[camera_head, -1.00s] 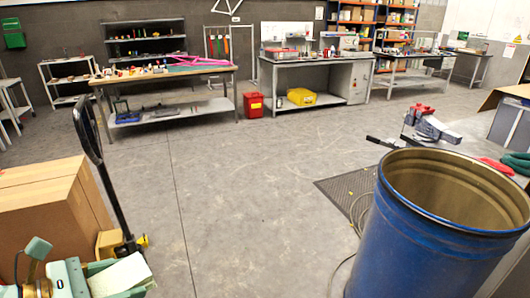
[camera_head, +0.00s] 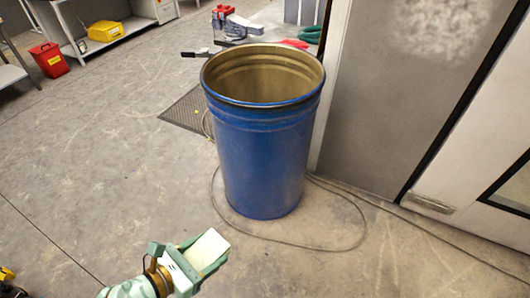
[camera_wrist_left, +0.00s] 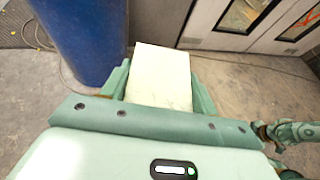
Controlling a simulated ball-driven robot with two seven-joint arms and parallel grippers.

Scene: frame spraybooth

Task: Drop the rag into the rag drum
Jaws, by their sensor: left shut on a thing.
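The rag drum (camera_head: 262,150) is a tall, open-topped blue drum standing upright on the floor in the middle of the head view. Its inside wall shows, but its bottom is hidden. The rag (camera_head: 208,249) is a pale cream, flat piece. My left gripper (camera_head: 203,262) is shut on it, in front of the drum and apart from it, lower left of its base in the picture. In the left wrist view the rag (camera_wrist_left: 162,75) sticks out from between the green fingers, and the drum's blue side (camera_wrist_left: 85,40) stands at upper left. My right gripper does not show in the head view.
A grey booth wall with doors (camera_head: 415,90) stands close to the drum's right. A cable (camera_head: 350,240) loops on the floor around the drum's base. A dark mat (camera_head: 185,110) lies behind left. A red bin (camera_head: 48,59) stands far left.

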